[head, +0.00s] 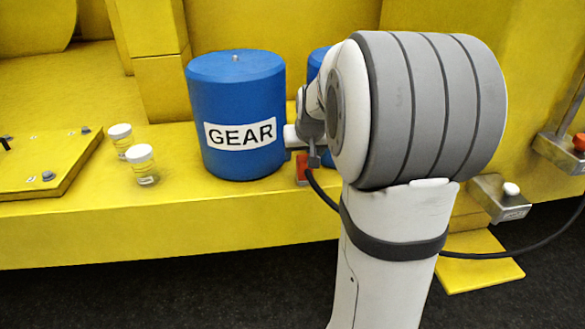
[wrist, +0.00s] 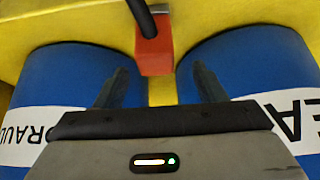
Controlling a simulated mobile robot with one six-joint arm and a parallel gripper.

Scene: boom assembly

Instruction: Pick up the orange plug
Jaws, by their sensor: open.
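The orange plug, a red-orange block (wrist: 153,52) with a black cable, lies ahead of my fingers in the wrist view, between two blue canisters. In the head view a red-orange block (head: 302,170) shows low beside the blue GEAR canister, partly hidden by my arm. My gripper (wrist: 162,80) is open and empty in the wrist view, with one finger to each side of the plug's line. The plug is beyond the fingertips, not between them. In the head view my arm hides most of the gripper.
The blue GEAR canister (head: 236,110) stands close on one side and a second blue canister (wrist: 70,80) on the other, leaving a narrow gap. Two small clear jars (head: 141,165) with white lids stand left. Metal brackets (head: 499,198) sit at the right on the yellow structure.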

